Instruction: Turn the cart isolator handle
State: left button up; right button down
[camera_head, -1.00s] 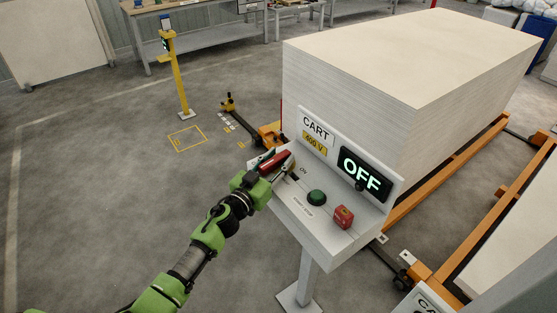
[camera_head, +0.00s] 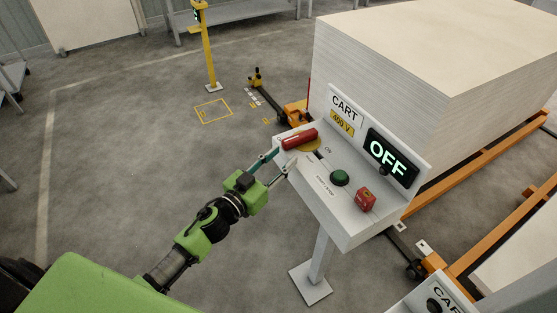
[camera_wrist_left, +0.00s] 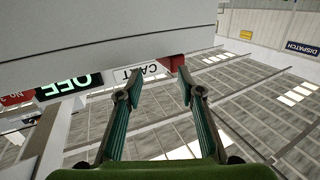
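The red isolator handle (camera_head: 300,139) sits over a yellow plate (camera_head: 312,147) at the left end of the white cart control box (camera_head: 347,222). The display (camera_head: 391,158) above the box reads OFF. My left gripper (camera_head: 275,161) is just in front of the handle, on its lower-left side, with fingers apart and nothing between them. In the left wrist view, the open fingers (camera_wrist_left: 157,85) point toward the box, and a red part, probably the handle, shows near their tips. The contact between fingers and handle is not clear. My right gripper is not in view.
A green button (camera_head: 339,178) and a red button block (camera_head: 365,199) are on the box's right. A large pale stack (camera_head: 400,75) stands behind it. A yellow post (camera_head: 208,50) stands far left.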

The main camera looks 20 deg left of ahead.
pick_arm(q)
jog(key=shift+s+a, duration=0.2)
jog(key=shift+s, duration=0.15)
dwell(0.3)
